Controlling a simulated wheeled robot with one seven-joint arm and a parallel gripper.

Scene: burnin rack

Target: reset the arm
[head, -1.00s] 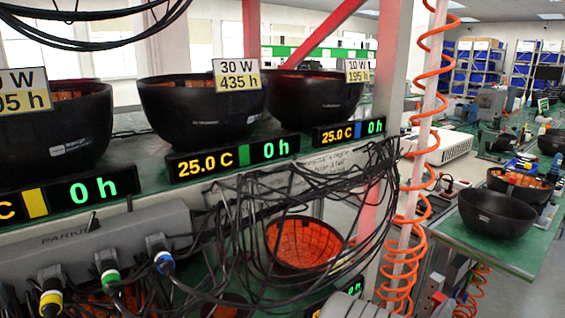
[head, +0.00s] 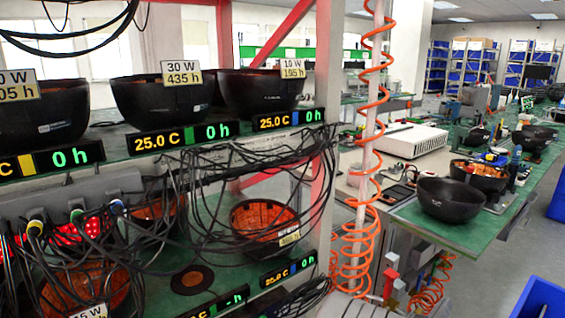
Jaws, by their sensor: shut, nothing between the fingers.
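My gripper is not in the head view. The rack (head: 105,158) fills the left side, with black bowls on its upper shelf. On the lower shelf an orange-lined bowl (head: 265,220) stands behind hanging black cables. A round dark disc (head: 192,279) lies on that shelf.
An orange coiled hose (head: 372,150) hangs by the rack's right post. A blue bin (head: 543,299) stands at bottom right. Grey floor (head: 490,265) shows between them.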

